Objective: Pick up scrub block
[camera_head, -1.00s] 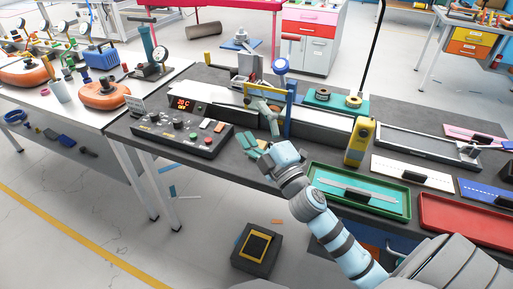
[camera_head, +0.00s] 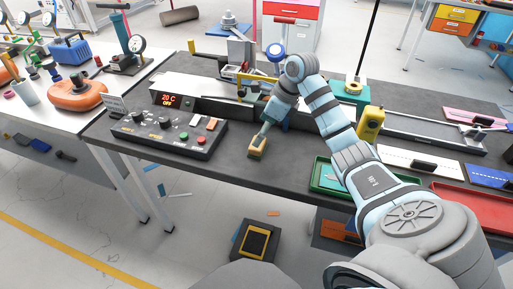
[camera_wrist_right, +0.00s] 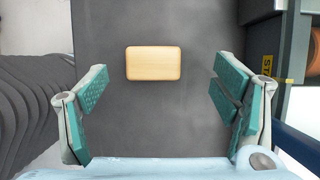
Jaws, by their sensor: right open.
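The scrub block (camera_head: 256,149) is a small tan block near the front edge of the dark bench, right of the control box. In the right wrist view the scrub block (camera_wrist_right: 153,63) lies flat on the dark surface, its pale wooden top facing me. My right gripper (camera_head: 262,138) points down close above it. In the wrist view the teal pads of the right gripper (camera_wrist_right: 160,108) are wide apart and empty, with the block ahead between their lines, apart from both. My left gripper is not in view.
The control box (camera_head: 168,134) with knobs and buttons stands to the left. A yellow device (camera_head: 370,124) and a green tray (camera_head: 325,172) are to the right, the tray partly hidden by my arm.

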